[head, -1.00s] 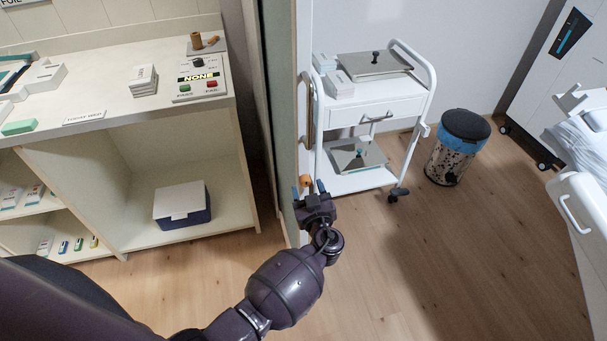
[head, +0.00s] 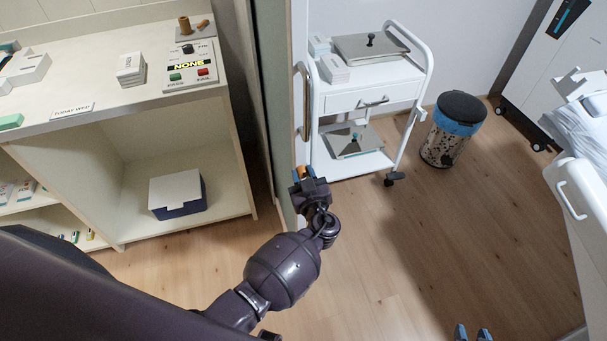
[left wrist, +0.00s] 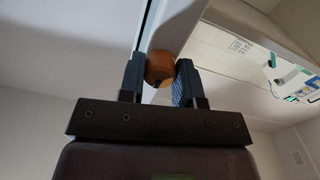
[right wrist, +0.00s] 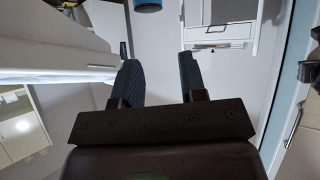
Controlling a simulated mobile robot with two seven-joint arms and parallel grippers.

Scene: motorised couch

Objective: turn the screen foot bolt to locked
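The screen foot bolt shows as an orange knob (head: 303,171) low on the edge of the pale screen panel (head: 299,120). My left gripper (head: 302,176) is at the knob, with a blue fingertip on either side. In the left wrist view the orange knob (left wrist: 160,65) fills the gap between the fingers, so they look closed on it. The bolt's body and any lock marking are hidden. My right gripper (head: 472,333) shows only its fingertips at the bottom edge of the head view. It is open and empty, as the right wrist view (right wrist: 160,80) also shows.
A white trolley (head: 368,100) stands just right of the panel, with a bin (head: 453,130) beside it. A counter (head: 120,105) with an open shelf and a blue box (head: 177,195) is on the left. The wooden floor (head: 420,240) at centre right is clear.

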